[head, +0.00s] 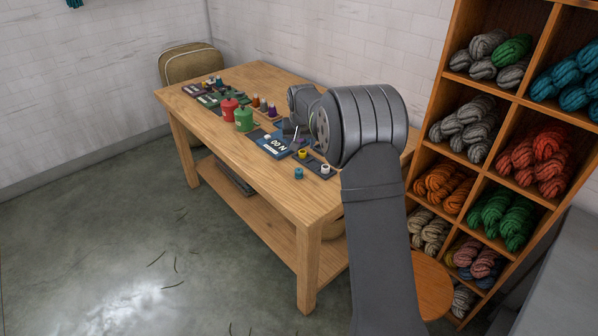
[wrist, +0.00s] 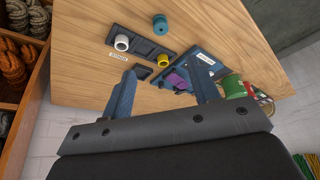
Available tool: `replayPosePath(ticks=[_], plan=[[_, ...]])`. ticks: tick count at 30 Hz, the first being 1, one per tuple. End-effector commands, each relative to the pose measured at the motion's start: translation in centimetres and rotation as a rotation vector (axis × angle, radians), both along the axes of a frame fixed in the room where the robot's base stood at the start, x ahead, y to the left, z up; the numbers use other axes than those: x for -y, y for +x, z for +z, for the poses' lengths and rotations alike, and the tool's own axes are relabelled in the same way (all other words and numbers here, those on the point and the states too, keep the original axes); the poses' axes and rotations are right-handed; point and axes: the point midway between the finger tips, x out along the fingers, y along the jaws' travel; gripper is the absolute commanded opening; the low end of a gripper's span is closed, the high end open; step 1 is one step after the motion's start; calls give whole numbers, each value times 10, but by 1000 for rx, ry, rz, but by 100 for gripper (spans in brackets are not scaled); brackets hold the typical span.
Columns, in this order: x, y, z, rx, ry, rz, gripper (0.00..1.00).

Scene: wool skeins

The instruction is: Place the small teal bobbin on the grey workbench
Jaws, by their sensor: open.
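The small teal bobbin (head: 298,173) stands on the bare wood of the table, near its front edge. It also shows in the wrist view (wrist: 160,22), at the top and beyond my fingertips. My gripper (wrist: 168,78) is open, with nothing held between its fingers. In the head view, my arm hides most of the gripper, which is over the right part of the table, behind the teal bobbin. A plain grey surface (head: 563,245), which looks like the grey workbench, is at the right edge of the head view, only partly in frame.
A white bobbin (head: 325,169) and a yellow bobbin (head: 302,153) are beside the teal one, at dark trays. A purple item (wrist: 178,80) lies near my fingers. Green (head: 243,120) and red (head: 229,109) cans stand farther left. A wooden shelf (head: 462,82) of skeins stands right.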

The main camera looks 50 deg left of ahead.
Motion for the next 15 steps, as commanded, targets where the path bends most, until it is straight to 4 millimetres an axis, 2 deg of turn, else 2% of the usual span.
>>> replayPosePath(ticks=[5, 8, 15], plan=[[-10, -1, 0, 0, -1, 1, 55], [-12, 2, -8, -1, -2, 1, 55], [-26, 13, -54, -2, -2, 0, 55]])
